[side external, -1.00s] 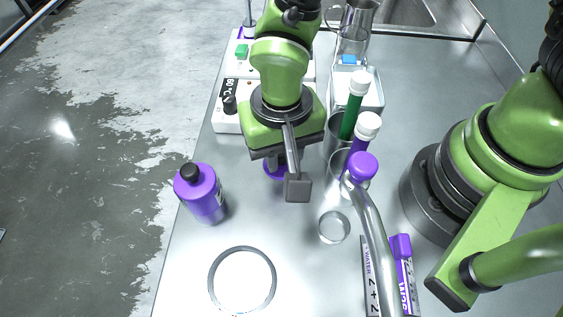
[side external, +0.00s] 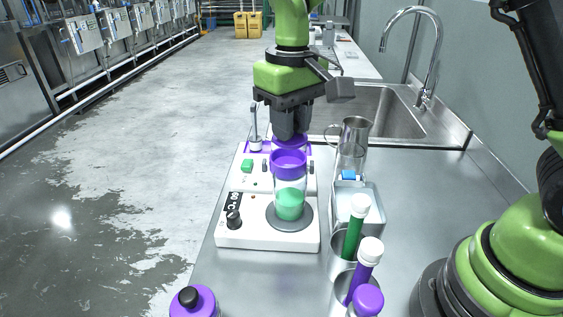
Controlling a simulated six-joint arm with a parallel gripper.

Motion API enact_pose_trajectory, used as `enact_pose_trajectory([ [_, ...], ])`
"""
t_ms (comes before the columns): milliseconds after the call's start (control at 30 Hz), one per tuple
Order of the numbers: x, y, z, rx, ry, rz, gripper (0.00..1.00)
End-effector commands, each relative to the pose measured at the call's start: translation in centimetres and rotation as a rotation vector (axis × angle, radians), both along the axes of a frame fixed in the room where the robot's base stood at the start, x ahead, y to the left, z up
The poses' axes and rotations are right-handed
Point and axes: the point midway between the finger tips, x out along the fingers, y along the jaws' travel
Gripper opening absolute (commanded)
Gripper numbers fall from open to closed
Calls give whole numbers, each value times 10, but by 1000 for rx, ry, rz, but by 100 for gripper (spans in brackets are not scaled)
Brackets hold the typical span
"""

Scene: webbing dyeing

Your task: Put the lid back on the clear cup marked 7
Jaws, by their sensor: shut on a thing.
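A clear cup (side external: 290,183) with a purple rim and green liquid inside stands upright on the round grey plate (side external: 305,217) of a white heater. I cannot make out a 7 on it. My gripper (side external: 290,133) points down in the side view, shut on a purple lid (side external: 290,143). The lid appears just above or behind the cup's rim. I cannot tell whether the two touch, and the gripper's fingers hide part of the lid.
The white heater (side external: 232,238) has a dial and a 60°C label. To the right stand a steel jug (side external: 354,140), a tray (side external: 371,200) and white-capped green and purple tubes (side external: 352,233) in holders. A purple bottle (side external: 205,305) is at the front left. A sink lies behind.

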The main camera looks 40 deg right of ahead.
Motion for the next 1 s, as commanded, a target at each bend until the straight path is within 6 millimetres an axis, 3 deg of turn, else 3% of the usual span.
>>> enact_pose_trajectory([
  [167,1,-4,-4,0,3,12,1],
  [700,1,-3,-54,0,2,13,1],
  [1000,1,-3,-62,1,0,11,1],
])
